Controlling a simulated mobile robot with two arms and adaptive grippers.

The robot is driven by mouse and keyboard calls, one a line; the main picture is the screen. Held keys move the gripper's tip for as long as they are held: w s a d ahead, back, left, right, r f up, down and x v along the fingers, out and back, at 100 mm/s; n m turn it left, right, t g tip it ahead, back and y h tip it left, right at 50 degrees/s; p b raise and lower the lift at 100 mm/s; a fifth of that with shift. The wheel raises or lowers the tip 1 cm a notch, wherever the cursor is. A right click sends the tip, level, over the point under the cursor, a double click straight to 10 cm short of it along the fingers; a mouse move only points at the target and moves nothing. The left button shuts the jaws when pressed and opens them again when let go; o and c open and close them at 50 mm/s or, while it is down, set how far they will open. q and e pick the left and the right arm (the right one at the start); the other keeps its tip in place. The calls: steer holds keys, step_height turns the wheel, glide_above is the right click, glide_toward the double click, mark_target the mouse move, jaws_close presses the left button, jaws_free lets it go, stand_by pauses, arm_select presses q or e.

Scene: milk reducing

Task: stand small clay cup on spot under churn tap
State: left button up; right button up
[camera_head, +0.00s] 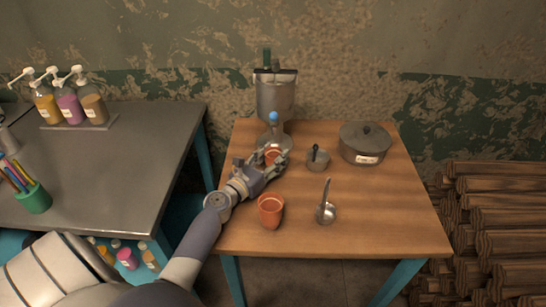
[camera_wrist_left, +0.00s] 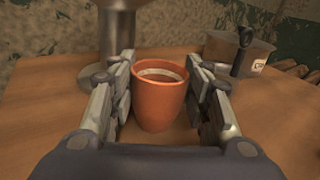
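A small clay cup (camera_wrist_left: 160,103), orange-brown and upright, stands between the fingers of my left gripper (camera_wrist_left: 160,85) in the left wrist view. In the head view the cup (camera_head: 273,154) is partly hidden by my left gripper (camera_head: 272,157), just in front of the churn. The churn (camera_head: 275,97) is a grey cylinder with a blue-topped tap (camera_head: 273,117) at its front. The spot under the tap is partly hidden. Whether the cup touches the table is unclear. My right gripper is out of view.
The table's front right is clear.

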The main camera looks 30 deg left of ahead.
arm_select(q)
steer(key=o, duration=0.4)
steer(key=shift+c, duration=0.2)
steer(key=shift+r, duration=0.25)
steer(key=s, duration=0.7)
steer(key=s+b, duration=0.1)
steer(key=s, duration=0.3)
steer(key=shift+a+f, duration=0.2)
steer(key=shift+a, duration=0.05)
steer(key=shift+s+r, duration=0.1)
steer(key=shift+s, duration=0.45)
